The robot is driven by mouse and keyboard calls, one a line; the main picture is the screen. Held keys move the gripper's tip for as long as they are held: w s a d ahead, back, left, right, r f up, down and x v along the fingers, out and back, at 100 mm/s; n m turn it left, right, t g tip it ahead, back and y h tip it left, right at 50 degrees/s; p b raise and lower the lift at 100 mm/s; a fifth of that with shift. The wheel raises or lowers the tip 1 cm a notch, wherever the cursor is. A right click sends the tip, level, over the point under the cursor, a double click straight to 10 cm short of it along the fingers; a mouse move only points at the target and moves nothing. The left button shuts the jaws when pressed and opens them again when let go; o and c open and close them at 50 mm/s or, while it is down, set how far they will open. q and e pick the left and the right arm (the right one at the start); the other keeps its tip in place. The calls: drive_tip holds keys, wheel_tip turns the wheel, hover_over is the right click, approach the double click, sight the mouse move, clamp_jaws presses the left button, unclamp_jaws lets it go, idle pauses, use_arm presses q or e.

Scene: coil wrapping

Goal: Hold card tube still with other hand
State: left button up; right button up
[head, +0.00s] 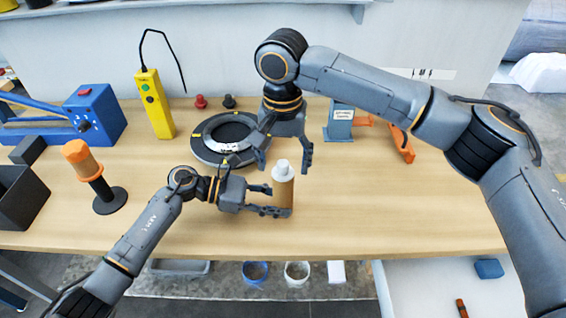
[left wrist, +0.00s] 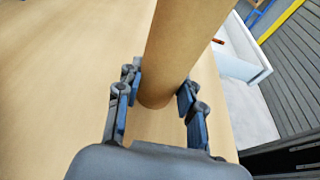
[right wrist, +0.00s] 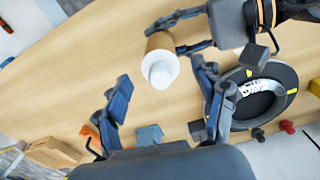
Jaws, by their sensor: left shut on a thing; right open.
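The brown card tube (head: 283,192) stands upright on the table near its front middle, with a white piece at its top. My left gripper (head: 274,200) is shut on the tube low down, with a finger on each side; the left wrist view shows the tube (left wrist: 180,50) between the fingers. My right gripper (head: 283,165) is open and empty above and behind the tube, pointing down. The right wrist view shows the tube's white top (right wrist: 160,70) beyond the open fingers, apart from them.
A dark ring-shaped coil (head: 205,150) lies behind the tube to the left. A yellow pendant control (head: 154,104), a blue machine (head: 95,115) and an orange-topped stand (head: 109,198) are further left. An orange-and-grey tool (head: 400,145) is behind right. The table's front right is clear.

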sight(283, 163)
wheel_tip(283, 163, up, 11)
idle(0.3)
use_arm(q)
drive_tip(key=o, duration=0.9)
drive_tip(key=shift+o, duration=0.2)
